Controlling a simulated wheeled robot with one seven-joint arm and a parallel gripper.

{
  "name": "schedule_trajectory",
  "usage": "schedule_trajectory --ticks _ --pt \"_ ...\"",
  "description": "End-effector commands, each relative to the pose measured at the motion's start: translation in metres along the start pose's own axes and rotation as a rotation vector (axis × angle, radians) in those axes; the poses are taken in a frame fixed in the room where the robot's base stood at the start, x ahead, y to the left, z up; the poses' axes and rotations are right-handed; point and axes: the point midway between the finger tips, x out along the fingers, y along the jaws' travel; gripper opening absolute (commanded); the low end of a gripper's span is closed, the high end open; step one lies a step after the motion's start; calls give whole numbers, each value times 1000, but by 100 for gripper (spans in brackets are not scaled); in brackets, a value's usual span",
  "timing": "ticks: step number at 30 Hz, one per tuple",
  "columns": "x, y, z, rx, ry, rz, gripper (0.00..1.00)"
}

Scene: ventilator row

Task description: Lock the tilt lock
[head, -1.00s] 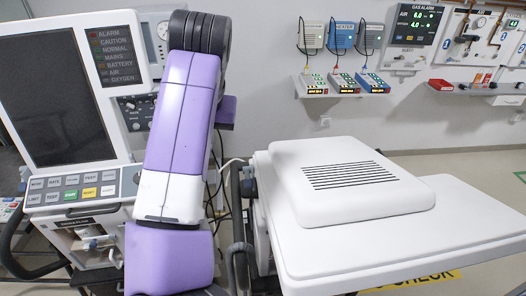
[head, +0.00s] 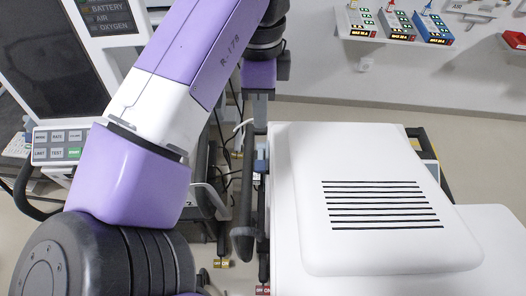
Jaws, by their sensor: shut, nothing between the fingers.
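I cannot make out for certain which part is the tilt lock. A small blue-grey fitting (head: 261,158) sits at the left edge of the white slatted unit, beside a dark upright handle bar (head: 243,215). Small labelled tags, one yellow (head: 222,264) and one red (head: 262,290), show low down near the floor. My purple and white arm crosses the left and middle of the head view and hides part of the ventilator.
The ventilator's dark screen (head: 45,55) and button panel (head: 62,147) stand at the left. The white slatted unit (head: 305,200) fills the right. Small coloured wall devices (head: 395,24) are at the back. Bare floor (head: 330,116) shows between wall and unit.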

Motion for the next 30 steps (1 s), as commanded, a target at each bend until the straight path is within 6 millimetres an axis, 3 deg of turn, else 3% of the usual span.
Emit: schedule_trajectory --ticks 11,30 --pt "9 0 1 -4 -1 1 0" --pt "103 -1 1 -5 -2 -1 0"
